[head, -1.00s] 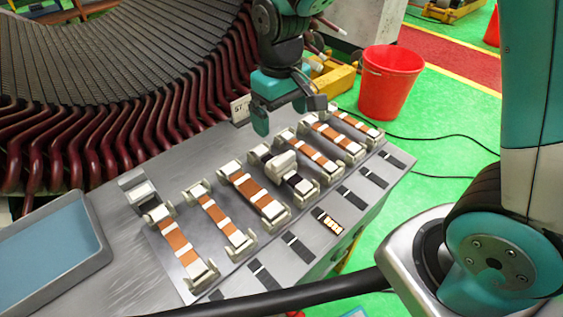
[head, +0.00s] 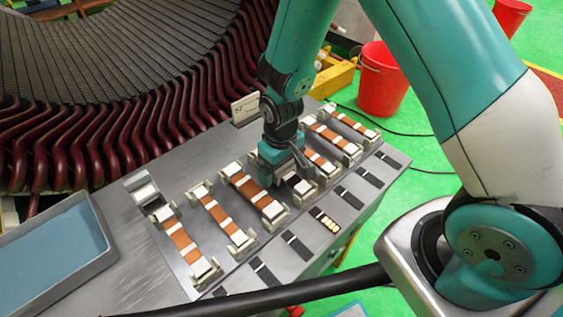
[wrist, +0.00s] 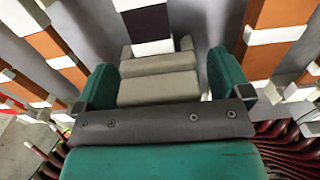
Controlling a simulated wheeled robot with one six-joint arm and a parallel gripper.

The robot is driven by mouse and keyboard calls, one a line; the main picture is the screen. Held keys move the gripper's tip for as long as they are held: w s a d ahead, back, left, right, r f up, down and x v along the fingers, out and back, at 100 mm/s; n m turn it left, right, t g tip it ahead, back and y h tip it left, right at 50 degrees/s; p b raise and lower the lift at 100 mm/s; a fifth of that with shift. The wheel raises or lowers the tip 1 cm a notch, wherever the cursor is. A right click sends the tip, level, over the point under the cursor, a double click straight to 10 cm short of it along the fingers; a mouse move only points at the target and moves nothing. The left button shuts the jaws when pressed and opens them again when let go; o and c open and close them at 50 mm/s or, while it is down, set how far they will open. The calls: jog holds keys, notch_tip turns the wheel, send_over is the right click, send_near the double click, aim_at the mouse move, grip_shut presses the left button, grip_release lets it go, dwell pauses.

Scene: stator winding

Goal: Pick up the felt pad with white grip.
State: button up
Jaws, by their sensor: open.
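My gripper (wrist: 163,78) is open, with one green finger on each side of the block and gaps showing. In the head view my gripper (head: 281,170) is low over the row of holders and covers the block. A dark strip with white bands (wrist: 148,22) lies just beyond the block in the wrist view; part of it shows beside my gripper in the head view (head: 298,183).
Copper bars with white bands (head: 180,240) lie in holders on both sides. The stator (head: 120,90) rises behind. A red bucket (head: 383,80) stands on the floor.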

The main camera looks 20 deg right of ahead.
jog(key=shift+f, duration=0.2)
jog(key=c, duration=1.1)
jog(key=shift+r, duration=0.1)
